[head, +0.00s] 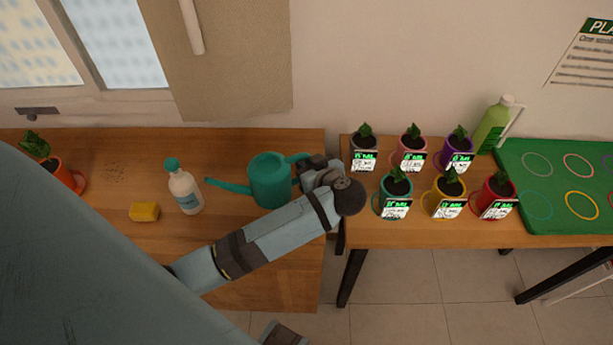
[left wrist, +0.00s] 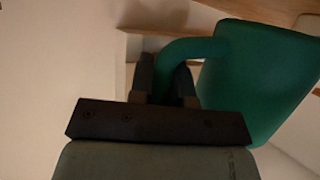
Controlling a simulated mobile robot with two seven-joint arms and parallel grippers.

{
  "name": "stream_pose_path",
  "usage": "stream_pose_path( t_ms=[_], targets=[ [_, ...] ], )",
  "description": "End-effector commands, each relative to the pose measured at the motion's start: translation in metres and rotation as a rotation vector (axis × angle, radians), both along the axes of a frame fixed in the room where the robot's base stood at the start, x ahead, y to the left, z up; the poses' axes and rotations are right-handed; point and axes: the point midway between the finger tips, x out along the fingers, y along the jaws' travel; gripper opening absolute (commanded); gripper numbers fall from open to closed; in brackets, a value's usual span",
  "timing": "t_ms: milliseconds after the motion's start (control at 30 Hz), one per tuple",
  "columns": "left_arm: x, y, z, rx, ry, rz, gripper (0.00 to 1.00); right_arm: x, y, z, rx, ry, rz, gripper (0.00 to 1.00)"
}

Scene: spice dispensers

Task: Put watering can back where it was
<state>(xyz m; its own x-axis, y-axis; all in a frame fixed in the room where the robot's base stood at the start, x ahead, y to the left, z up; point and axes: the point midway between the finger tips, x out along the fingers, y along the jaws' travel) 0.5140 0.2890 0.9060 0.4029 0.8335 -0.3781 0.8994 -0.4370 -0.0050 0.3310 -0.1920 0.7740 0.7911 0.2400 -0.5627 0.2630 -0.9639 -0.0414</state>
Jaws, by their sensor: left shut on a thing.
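The teal watering can (head: 268,182) is over the right part of the left wooden table, its long spout pointing left. I cannot tell whether its base touches the tabletop. My left gripper (head: 308,165) is at the can's right side, on its handle. In the left wrist view the two dark fingers (left wrist: 165,82) are shut on the curved handle (left wrist: 195,47), and the can's body (left wrist: 255,80) fills the right side. The fingertips are partly hidden in the head view by my wrist. My right gripper is not clearly seen.
On the left table (head: 290,290) are a white bottle (head: 185,190) with a teal cap, a yellow sponge (head: 144,212) and a potted plant (head: 68,178). The right table (head: 420,236) holds several labelled potted plants, a green bottle (head: 492,125) and a green mat (head: 560,225). A narrow gap separates the tables.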

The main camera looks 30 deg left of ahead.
Motion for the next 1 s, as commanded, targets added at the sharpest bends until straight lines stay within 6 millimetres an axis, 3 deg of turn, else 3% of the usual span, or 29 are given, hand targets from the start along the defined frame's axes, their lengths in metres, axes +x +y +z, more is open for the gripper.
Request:
stream_pose_path(
  t_ms=[333,733,767,867,1000],
  targets=[
    [0.000,0.001,-0.040,0.002,0.001,-0.001,0.00,0.000,0.002,-0.003,0.006,0.002,0.000,0.79],
    [0.000,0.000,-0.045,0.000,0.000,0.000,0.00,0.001,0.002,0.000,0.008,-0.001,0.000,0.79],
    [0.000,0.000,-0.047,-0.001,0.000,0.000,0.20,0.001,0.002,0.000,0.008,-0.001,0.000,0.79],
    [0.000,0.000,-0.046,0.000,0.000,0.000,0.42,0.001,0.002,0.000,0.007,-0.002,0.000,0.79],
    [0.000,0.000,-0.046,0.000,0.000,0.000,0.43,0.001,0.002,-0.001,0.006,0.000,0.000,0.79]
  ],
)
